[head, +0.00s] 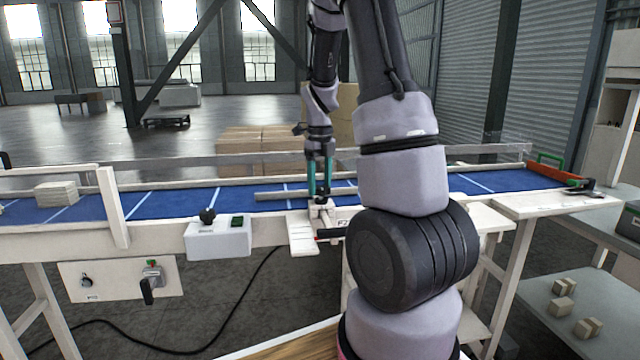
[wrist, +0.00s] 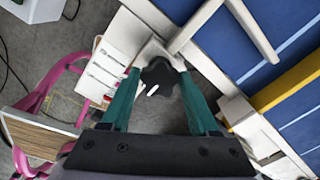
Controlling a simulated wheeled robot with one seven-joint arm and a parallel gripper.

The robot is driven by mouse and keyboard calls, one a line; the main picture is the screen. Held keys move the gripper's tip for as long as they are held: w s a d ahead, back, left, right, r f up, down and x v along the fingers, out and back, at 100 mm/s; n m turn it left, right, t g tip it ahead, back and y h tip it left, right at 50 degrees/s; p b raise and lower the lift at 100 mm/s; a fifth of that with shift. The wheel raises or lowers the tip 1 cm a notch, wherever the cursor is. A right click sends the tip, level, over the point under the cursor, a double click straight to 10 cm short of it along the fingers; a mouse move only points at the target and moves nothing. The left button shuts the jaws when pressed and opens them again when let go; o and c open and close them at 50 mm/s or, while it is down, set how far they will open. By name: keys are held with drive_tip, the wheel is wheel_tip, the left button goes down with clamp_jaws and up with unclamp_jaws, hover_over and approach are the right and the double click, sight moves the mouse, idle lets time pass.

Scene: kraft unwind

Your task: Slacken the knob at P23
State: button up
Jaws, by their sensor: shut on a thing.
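The knob (wrist: 158,76) is a dark, lobed star-shaped handle on a white block (wrist: 152,52) at the conveyor's near edge. My gripper (head: 319,194) reaches straight down over this spot in the head view. In the wrist view its two teal fingers (wrist: 159,80) stand on either side of the knob, shut on it. A short white mark shows by the knob's lower edge. In the head view the fingers mostly hide the knob, and a label beginning with P (head: 342,223) is partly covered by my arm.
The blue conveyor belt (head: 160,201) runs behind the knob, with a guide rail (head: 280,195) above it. A control box (head: 219,240) with a black knob is to the left. A lever panel (head: 118,280) hangs lower left. A pink frame (wrist: 72,65) shows in the wrist view.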

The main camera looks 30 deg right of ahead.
drive_tip(key=n, duration=0.5)
drive_tip(key=shift+s+a, duration=0.1)
drive_tip(key=n, duration=0.6)
drive_tip(key=shift+s+n, duration=0.15)
drive_tip(key=shift+n, duration=0.25)
drive_tip(key=n, duration=0.5)
drive_tip(key=shift+s+f, duration=0.1)
drive_tip(key=n, duration=0.5)
drive_tip(key=shift+s+n, duration=0.15)
drive_tip(key=shift+n, duration=0.15)
drive_tip(key=o, duration=1.4)
